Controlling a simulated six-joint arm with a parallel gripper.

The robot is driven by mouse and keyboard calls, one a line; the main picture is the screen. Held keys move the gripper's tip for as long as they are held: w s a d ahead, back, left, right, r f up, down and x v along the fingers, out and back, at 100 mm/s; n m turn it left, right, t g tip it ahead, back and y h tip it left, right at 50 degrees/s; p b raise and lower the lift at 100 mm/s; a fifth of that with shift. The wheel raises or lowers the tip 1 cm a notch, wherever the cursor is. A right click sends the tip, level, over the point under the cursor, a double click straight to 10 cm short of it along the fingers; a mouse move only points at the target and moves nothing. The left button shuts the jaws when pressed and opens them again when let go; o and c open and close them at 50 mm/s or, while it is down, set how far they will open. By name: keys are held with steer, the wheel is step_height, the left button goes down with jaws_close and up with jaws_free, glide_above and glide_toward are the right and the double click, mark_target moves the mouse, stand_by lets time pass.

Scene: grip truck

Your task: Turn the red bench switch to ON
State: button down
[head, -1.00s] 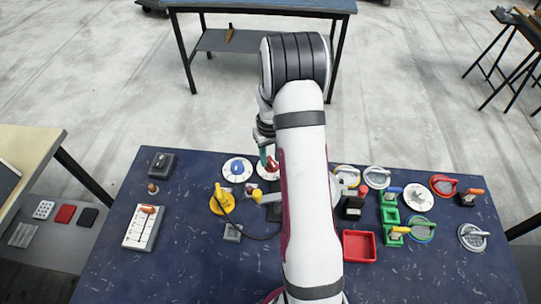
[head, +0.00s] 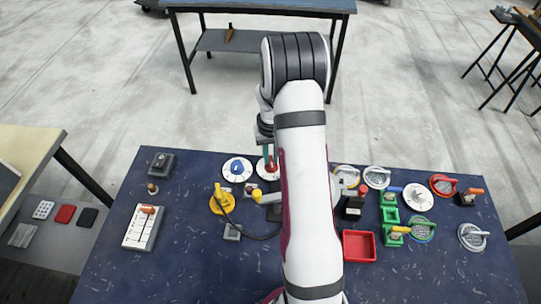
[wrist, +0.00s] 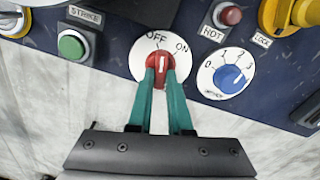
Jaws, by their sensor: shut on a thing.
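The red bench switch (wrist: 161,61) is a red knob with a white stripe on a round white dial (wrist: 142,48) marked OFF and ON. In the wrist view its stripe runs nearly straight up the picture, closer to the OFF lettering than to ON. My gripper (wrist: 162,72) has its teal fingers on both sides of the knob, shut on it. In the head view the red switch (head: 271,165) is at the far edge of the bench, partly hidden by my gripper (head: 268,158) and arm.
Beside it is a blue numbered knob (wrist: 229,78). A green STRIKE button (wrist: 71,45) and a red HOT button (wrist: 229,15) are close by. A yellow LOCK handle (wrist: 284,14) is at the upper right. The dark blue bench (head: 150,265) is clear at front left.

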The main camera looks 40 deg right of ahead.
steer(key=m, duration=0.4)
steer(key=shift+s+d+m, duration=0.1)
steer(key=shift+m, duration=0.2)
steer(key=shift+s+d+m, duration=0.1)
steer(key=shift+s+m, duration=0.05)
steer(key=shift+m, duration=2.05)
steer(key=c, duration=0.8)
jaws_free()
steer(key=shift+c, duration=0.2)
step_height(320, 180, up, 16)
